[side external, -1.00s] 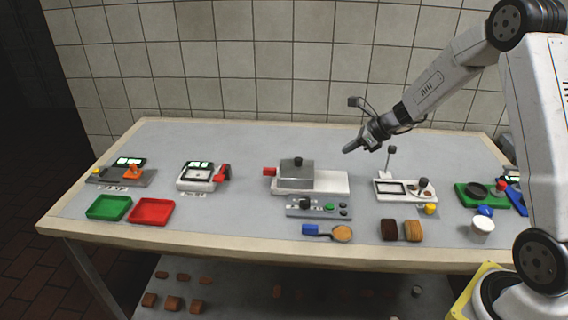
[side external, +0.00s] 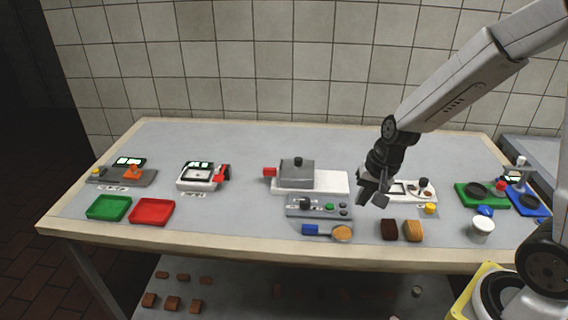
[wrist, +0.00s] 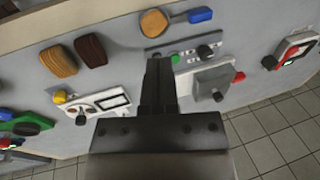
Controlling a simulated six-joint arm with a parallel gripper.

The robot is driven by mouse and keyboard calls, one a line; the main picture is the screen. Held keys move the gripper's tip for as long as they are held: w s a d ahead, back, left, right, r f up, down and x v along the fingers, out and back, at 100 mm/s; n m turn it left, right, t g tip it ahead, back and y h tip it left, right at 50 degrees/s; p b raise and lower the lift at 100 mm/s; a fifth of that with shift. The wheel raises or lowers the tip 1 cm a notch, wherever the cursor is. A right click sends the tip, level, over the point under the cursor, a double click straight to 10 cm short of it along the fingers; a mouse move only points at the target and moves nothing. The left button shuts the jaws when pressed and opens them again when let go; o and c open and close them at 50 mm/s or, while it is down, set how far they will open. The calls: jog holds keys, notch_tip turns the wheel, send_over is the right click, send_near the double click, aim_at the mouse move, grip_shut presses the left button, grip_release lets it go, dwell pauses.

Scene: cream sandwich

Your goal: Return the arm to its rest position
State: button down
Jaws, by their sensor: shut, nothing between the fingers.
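My gripper (side external: 371,196) is shut and empty. It hangs above the table (side external: 250,232), in front of the white station with the yellow knob (side external: 431,208) and to the right of the grey control box (side external: 318,206). In the wrist view my gripper (wrist: 158,64) shows its fingers together with nothing between them. My arm reaches down to it from the upper right, and the gripper points downward. It hides part of the white station in the side view.
Dark and tan blocks (side external: 414,230), a blue-handled spoon (side external: 311,230) and a white cup (side external: 481,228) lie near the front edge. A grey press (side external: 294,174) stands at the middle.

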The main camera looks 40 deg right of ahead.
jog(key=s+n, duration=0.1)
jog(key=n, duration=0.2)
jog(key=s+a+n+h, duration=0.1)
jog(key=s+n, duration=0.1)
jog(key=n, duration=0.1)
jog(key=s+a+n, duration=0.1)
jog(key=s+n, duration=0.1)
jog(key=n, duration=0.1)
jog(key=shift+s+a+r, duration=0.1)
jog(key=shift+s+a, duration=0.05)
jog(key=shift+s, duration=0.1)
dwell(0.4)
